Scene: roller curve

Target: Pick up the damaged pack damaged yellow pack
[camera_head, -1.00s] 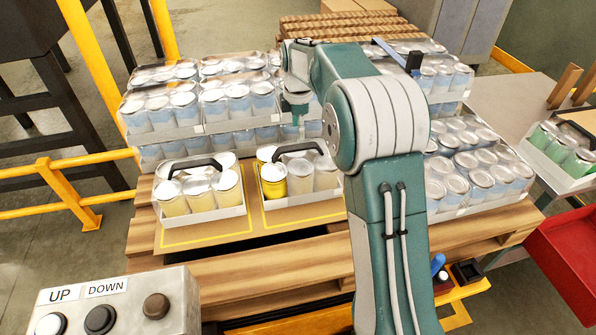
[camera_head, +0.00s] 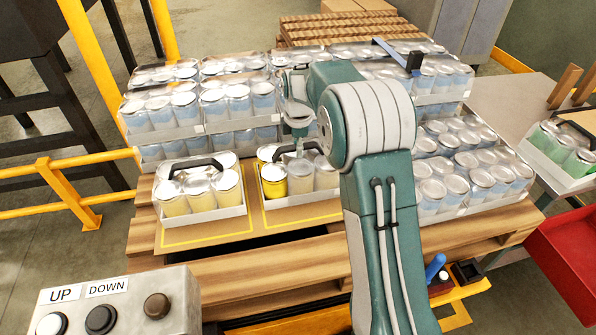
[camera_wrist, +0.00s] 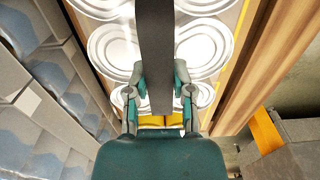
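The right yellow pack (camera_head: 319,197) is a white tray of cans with a black handle (camera_head: 298,148). Its front-left can (camera_head: 274,182) is a stronger yellow than the paler others. My gripper (camera_head: 300,148) is over this pack at the handle, its fingers small and partly unclear in the head view. In the wrist view, my gripper (camera_wrist: 161,82) is open, with a finger on each side of the dark handle (camera_wrist: 155,45). I cannot tell whether the fingers touch it. Can lids (camera_wrist: 113,48) and a yellow patch (camera_wrist: 160,121) show below.
A similar yellow pack (camera_head: 218,213) stands to the left. Stacked blue can packs (camera_head: 165,120) stand close behind and to the right. A button box (camera_head: 125,305) and yellow railing (camera_head: 70,195) are at the left. A red bin (camera_head: 565,255) is at the right.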

